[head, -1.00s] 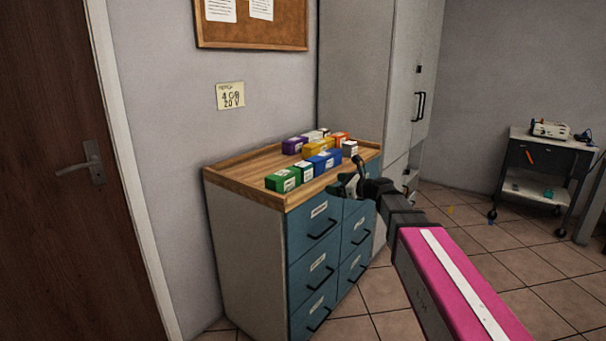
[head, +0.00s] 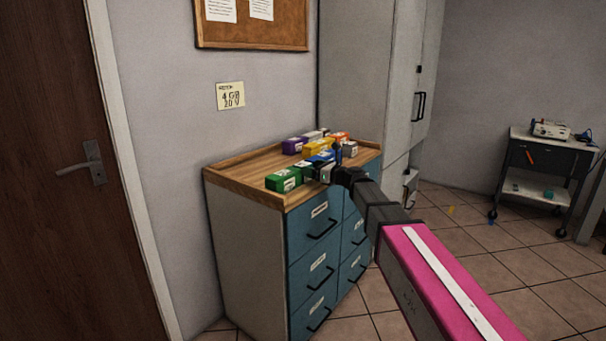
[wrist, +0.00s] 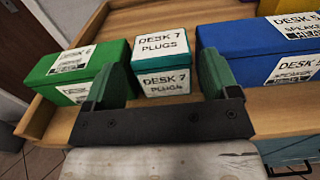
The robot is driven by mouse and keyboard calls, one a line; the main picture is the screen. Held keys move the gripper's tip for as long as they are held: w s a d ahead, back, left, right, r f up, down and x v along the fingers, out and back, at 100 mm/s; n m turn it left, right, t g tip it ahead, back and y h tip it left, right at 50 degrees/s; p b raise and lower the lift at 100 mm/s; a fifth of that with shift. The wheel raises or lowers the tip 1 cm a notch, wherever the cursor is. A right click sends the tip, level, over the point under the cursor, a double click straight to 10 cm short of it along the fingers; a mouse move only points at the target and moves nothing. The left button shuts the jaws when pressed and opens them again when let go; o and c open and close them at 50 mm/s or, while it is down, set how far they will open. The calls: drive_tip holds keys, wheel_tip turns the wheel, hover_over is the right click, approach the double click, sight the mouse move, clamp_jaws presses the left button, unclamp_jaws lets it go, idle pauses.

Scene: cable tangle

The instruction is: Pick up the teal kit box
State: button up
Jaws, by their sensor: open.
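The teal kit box (wrist: 162,66), labelled "DESK 7 PLUGS", sits on the wooden cabinet top in the middle of the wrist view. In the head view the teal box (head: 309,171) is small and partly hidden by my gripper. My gripper (wrist: 158,72) is open, with one green finger on each side of the box's near end. Nothing is held. The left finger overlaps the green box's edge in the picture; whether it touches is unclear. In the head view my gripper (head: 328,170) is at the cabinet's front edge.
A green box (wrist: 88,70) stands close on the left and a blue box (wrist: 255,55) close on the right. Yellow, purple and other boxes are behind on the wooden top (head: 240,170), which has a raised rim. Its left part is bare.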

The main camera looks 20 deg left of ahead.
drive_tip(key=x, duration=0.2)
drive_tip(key=shift+w+a, duration=0.15)
drive_tip(key=shift+a, duration=0.15)
drive_tip(key=c, duration=0.7)
drive_tip(key=shift+c, duration=0.2)
